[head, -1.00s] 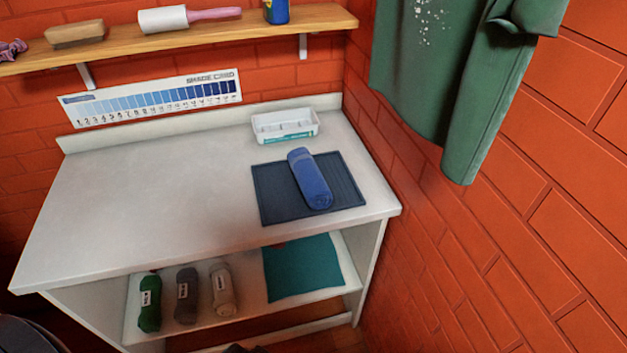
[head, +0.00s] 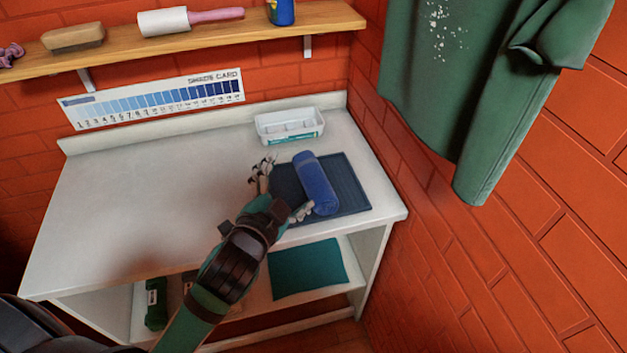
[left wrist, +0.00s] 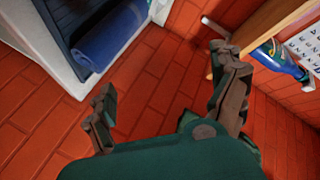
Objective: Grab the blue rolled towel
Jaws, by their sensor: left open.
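The blue rolled towel (head: 317,183) lies on a dark blue mat (head: 350,196) at the right of the white counter. In the left wrist view the towel (left wrist: 105,36) shows at the upper left, beyond the fingers. My left gripper (head: 281,188) is over the counter, just left of the towel, with its fingers spread open and empty. One finger is near the towel's lower left side; I cannot tell whether it touches. In the left wrist view my left gripper (left wrist: 160,92) has a wide gap between its fingers. My right gripper is not in view.
A white tray (head: 262,133) stands behind the mat. A green garment (head: 430,90) hangs at the right by the brick wall. The lower shelf holds a teal cloth (head: 307,268) and a green roll (head: 155,303). The counter's left part is clear.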

